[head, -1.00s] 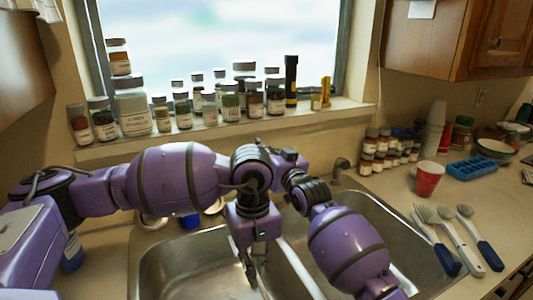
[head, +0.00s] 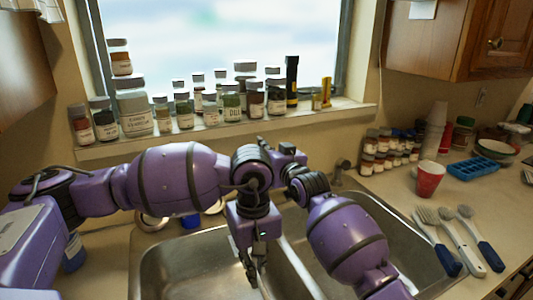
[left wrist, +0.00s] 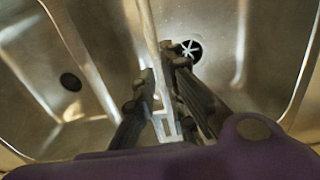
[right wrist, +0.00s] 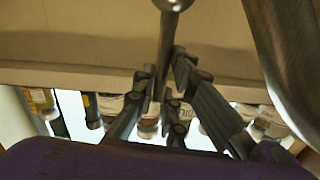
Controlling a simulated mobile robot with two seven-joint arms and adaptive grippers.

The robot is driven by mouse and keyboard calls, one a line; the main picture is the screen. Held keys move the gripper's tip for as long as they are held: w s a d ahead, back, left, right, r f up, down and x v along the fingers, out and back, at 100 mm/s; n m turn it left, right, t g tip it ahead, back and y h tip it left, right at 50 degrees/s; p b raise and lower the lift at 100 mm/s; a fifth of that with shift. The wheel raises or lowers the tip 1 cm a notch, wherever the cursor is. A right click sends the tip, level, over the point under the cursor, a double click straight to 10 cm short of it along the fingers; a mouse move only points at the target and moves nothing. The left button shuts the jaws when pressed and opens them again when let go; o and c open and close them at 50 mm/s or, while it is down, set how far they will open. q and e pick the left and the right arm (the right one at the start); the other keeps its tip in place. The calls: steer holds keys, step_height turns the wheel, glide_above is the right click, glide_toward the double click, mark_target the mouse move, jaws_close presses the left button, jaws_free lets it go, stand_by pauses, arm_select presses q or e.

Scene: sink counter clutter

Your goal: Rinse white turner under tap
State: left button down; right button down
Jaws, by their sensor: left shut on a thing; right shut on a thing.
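My left gripper (head: 254,278) points down over the sink (head: 185,270), close to its middle divider. In the left wrist view its fingers (left wrist: 163,78) are shut on a pale, long, thin tool with a slotted end, which looks like the white turner (left wrist: 166,122). My right gripper (right wrist: 160,88) is shut on an upright metal bar with a rounded top, apparently part of the tap (right wrist: 173,6). In the head view my arms mostly hide the right gripper and the tap. I cannot tell whether water runs.
Several jars (head: 134,110) line the windowsill. A red cup (head: 430,180), a blue ice tray (head: 473,167) and several utensils (head: 460,238) lie on the right counter. A sink drain (left wrist: 190,50) shows beside the turner in the left wrist view.

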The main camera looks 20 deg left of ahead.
steer(key=shift+w+a+r+g+h, duration=0.3)
steer(key=shift+w+g+h, duration=0.15)
steer(key=shift+h, duration=0.35)
steer(key=c, duration=1.8)
jaws_free()
steer(key=shift+d, duration=0.15)
steer(key=shift+c, duration=0.2)
steer(key=shift+s, duration=0.1)
steer(key=v, duration=1.1)
steer(key=shift+s+d, duration=0.15)
steer(key=shift+d, duration=0.2)
